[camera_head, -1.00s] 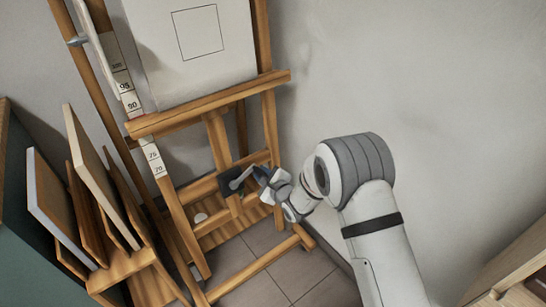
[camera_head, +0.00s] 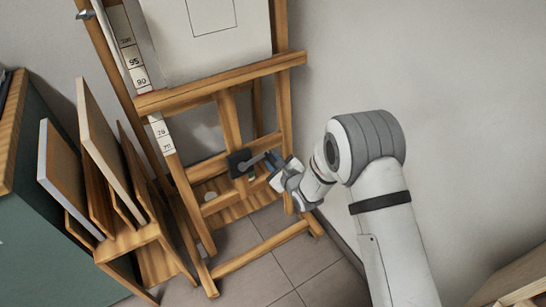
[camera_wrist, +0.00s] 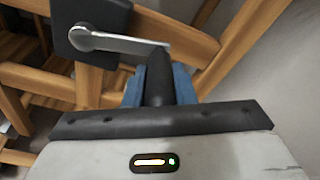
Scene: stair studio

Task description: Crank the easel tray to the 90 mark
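The wooden easel's tray (camera_head: 215,85) carries a white canvas (camera_head: 205,45). My gripper (camera_head: 274,166) is at this handle. In the wrist view its blue fingers (camera_wrist: 159,92) lie on both sides of the handle and appear closed on it.
A wooden rack (camera_head: 130,238) with several upright panels stands left of the easel, beside a green cabinet (camera_head: 40,215). A grey wall is close behind and to the right. A wooden piece of furniture (camera_head: 515,280) is at lower right. Tiled floor (camera_head: 285,265) shows below the easel.

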